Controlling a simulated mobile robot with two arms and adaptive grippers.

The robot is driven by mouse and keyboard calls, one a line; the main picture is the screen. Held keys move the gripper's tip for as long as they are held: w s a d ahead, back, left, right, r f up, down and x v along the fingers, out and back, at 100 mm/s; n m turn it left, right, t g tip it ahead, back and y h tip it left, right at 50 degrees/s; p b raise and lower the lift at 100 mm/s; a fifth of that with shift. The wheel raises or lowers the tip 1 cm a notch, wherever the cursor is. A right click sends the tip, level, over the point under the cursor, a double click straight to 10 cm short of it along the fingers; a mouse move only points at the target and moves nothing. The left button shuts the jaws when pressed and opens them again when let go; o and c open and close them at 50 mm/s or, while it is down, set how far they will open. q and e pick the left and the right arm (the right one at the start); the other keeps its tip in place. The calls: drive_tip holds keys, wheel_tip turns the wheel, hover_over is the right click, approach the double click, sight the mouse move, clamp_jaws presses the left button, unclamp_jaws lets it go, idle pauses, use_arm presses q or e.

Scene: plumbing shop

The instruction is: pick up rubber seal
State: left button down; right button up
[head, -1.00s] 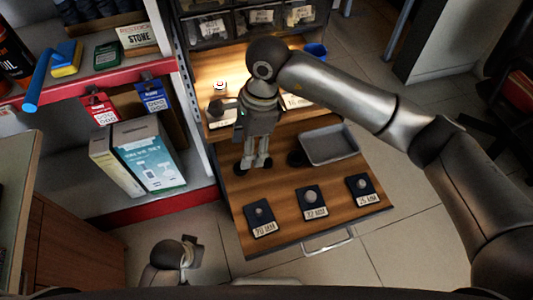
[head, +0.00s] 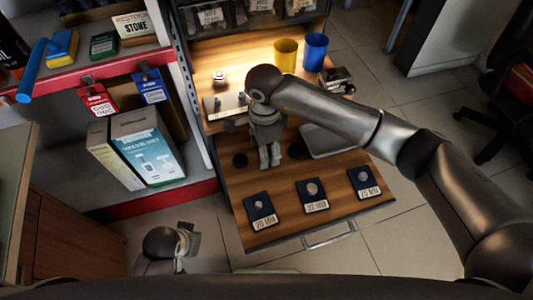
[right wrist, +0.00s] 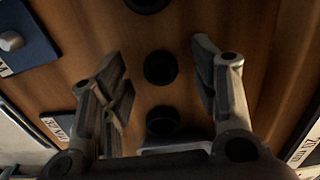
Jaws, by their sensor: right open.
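Several black round rubber seals lie on the wooden drawer board. In the head view one seal (head: 240,160) shows left of my right gripper (head: 270,164) and another seal (head: 296,150) shows right of it. In the right wrist view three dark seals form a column, with the middle seal (right wrist: 160,67) between the spread fingers of my right gripper (right wrist: 158,58). The gripper is open and empty, pointing down over the board; its exact height is unclear. A grey part of my left arm shows at the bottom left of the head view; its jaws cannot be made out.
Three dark size blocks, including the middle block (head: 312,192), stand along the drawer's front. A grey tray (head: 330,142) lies right of the gripper, partly hidden by my arm. A yellow cup (head: 286,56) and blue cup (head: 315,52) stand behind. A shelf with boxes (head: 150,150) is at left.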

use_arm(q)
drive_tip(key=shift+r, duration=0.35)
use_arm(e)
drive_tip(key=shift+f, duration=0.35)
drive_tip(key=shift+c, duration=0.3)
drive_tip(key=c, duration=0.7)
use_arm(q)
drive_tip(key=shift+s+f, duration=0.1)
drive_tip(key=shift+f, duration=0.1)
use_arm(e)
drive_tip(key=shift+c, duration=0.2)
